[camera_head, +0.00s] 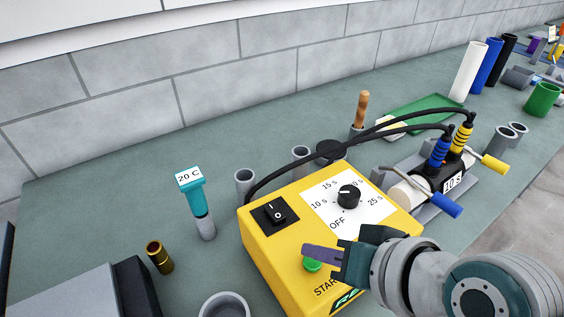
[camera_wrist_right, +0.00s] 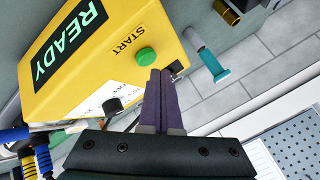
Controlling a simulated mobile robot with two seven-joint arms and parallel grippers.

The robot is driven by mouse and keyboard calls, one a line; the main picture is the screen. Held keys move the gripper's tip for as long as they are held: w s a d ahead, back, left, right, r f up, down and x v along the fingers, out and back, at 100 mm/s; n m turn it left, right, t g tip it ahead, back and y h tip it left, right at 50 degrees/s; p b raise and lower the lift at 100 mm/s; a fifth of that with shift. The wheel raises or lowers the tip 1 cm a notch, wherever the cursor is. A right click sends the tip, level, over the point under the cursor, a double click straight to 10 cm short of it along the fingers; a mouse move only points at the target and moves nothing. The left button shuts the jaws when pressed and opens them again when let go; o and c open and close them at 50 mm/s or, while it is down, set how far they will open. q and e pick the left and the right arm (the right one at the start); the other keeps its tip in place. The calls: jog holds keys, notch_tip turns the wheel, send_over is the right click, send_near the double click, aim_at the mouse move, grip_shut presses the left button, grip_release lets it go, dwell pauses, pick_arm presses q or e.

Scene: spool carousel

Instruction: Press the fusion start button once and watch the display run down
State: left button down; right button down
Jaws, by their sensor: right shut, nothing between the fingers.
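The yellow fusion box (camera_head: 270,250) stands on the bench. Its green start button (camera_head: 312,267) is partly covered by my right gripper in the head view; it shows whole in the right wrist view (camera_wrist_right: 146,55), beside the word START. The display (camera_wrist_right: 70,40) reads READY in green. My right gripper (camera_head: 306,250) is shut and empty. Its purple fingertips (camera_wrist_right: 161,72) are just beside the button and seem apart from it; the height gap is hard to tell. My left gripper is not in view.
Black cables run to a fitting (camera_head: 453,183) marked 10 s. A teal thermometer (camera_head: 191,190) reads 20 C. Grey tubes stand behind the box. The bench's left part (camera_head: 90,200) is clear.

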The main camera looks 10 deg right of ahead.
aim_at(317, 269)
jog(key=shift+f, duration=0.4)
jog(key=shift+f+b, duration=0.4)
jog(key=shift+f, duration=0.05)
dwell(0.6)
jog(key=shift+r+p, duration=0.85)
jog(key=shift+p, duration=0.15)
notch_tip(317, 269, up, 5)
jog(key=p, duration=0.5)
jog(key=shift+r+p, duration=0.1)
jog(key=shift+p, duration=0.2)
